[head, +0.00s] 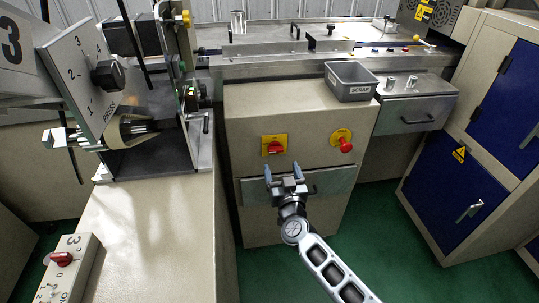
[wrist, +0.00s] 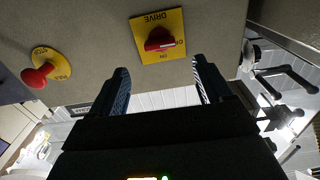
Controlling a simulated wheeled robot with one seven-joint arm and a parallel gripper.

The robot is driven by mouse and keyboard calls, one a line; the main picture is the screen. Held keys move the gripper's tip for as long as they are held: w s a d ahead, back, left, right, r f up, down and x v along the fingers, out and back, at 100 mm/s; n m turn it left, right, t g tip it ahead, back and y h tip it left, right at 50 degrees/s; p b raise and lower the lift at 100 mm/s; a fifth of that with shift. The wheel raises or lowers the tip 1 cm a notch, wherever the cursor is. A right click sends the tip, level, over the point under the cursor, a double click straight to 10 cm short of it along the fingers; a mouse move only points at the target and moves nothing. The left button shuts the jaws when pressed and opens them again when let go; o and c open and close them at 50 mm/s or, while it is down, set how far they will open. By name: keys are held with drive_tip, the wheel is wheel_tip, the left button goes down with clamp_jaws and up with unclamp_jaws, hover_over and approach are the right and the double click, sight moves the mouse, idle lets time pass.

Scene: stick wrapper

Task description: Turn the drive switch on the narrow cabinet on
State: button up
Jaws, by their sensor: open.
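The drive switch (head: 274,147) is a red rotary knob on a yellow plate, on the front of the narrow beige cabinet (head: 240,118). In the wrist view, which is upside down, the knob (wrist: 158,40) has a white mark pointing towards the O; the plate reads DRIVE and ON. My gripper (head: 283,171) is open and empty, just below and slightly right of the switch in the head view. In the wrist view its two fingers (wrist: 161,72) are spread to either side of the plate's lower edge, apart from the knob.
A grey SCRAP bin (head: 351,81) stands on the cabinet top. A press panel (head: 95,80) stands at left, and blue-doored cabinets (head: 455,185) at right.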

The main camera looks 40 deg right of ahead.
sight(276, 151)
drive_tip(key=b+x, duration=0.3)
drive_tip(key=x, duration=0.4)
drive_tip(key=shift+w+d, duration=0.15)
drive_tip(key=shift+w, duration=0.1)
drive_tip(key=c, duration=1)
